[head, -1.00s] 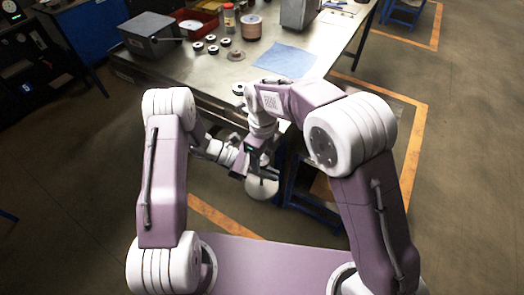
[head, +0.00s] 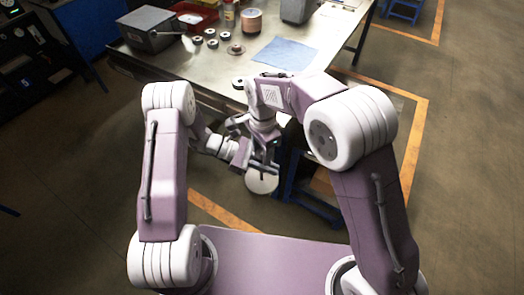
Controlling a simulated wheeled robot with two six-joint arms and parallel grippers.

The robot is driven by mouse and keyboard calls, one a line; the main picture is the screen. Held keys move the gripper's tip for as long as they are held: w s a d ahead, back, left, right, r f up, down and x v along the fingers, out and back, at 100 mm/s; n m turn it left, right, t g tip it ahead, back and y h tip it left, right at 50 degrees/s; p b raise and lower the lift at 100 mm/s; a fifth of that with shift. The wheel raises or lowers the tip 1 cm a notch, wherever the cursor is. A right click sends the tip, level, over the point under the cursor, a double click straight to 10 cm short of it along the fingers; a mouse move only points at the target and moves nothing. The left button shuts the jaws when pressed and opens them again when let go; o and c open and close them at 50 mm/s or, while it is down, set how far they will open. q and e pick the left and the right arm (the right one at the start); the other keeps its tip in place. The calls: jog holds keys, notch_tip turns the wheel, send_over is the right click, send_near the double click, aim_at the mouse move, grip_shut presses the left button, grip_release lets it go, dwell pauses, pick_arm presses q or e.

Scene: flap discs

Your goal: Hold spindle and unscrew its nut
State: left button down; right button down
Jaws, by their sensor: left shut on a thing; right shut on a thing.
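My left gripper (head: 246,158) reaches in from the left in the head view, level and close beside my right gripper. My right gripper (head: 264,168) points down from above, in front of the table's near edge. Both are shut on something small. The spindle and its nut are hidden between and behind the fingers, so I cannot make out their shapes. A pale round disc (head: 262,184) shows just below the grippers. I cannot tell whether it is joined to what they hold.
The metal table (head: 325,45) stands ahead. It carries several small discs (head: 212,44), a disc with a raised centre (head: 236,49), a blue cloth (head: 284,53), a grey box (head: 150,28), a red tray (head: 197,14) and a copper-coloured spool (head: 251,20). One dark disc (head: 238,83) lies near the front edge.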

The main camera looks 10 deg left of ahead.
jog(key=shift+w+r+n, duration=0.1)
jog(key=shift+w+n, duration=0.05)
jog(key=shift+n, duration=0.35)
jog(key=c, duration=0.8)
grip_release()
jog(key=shift+r, duration=2.25)
jog(key=shift+c, duration=0.6)
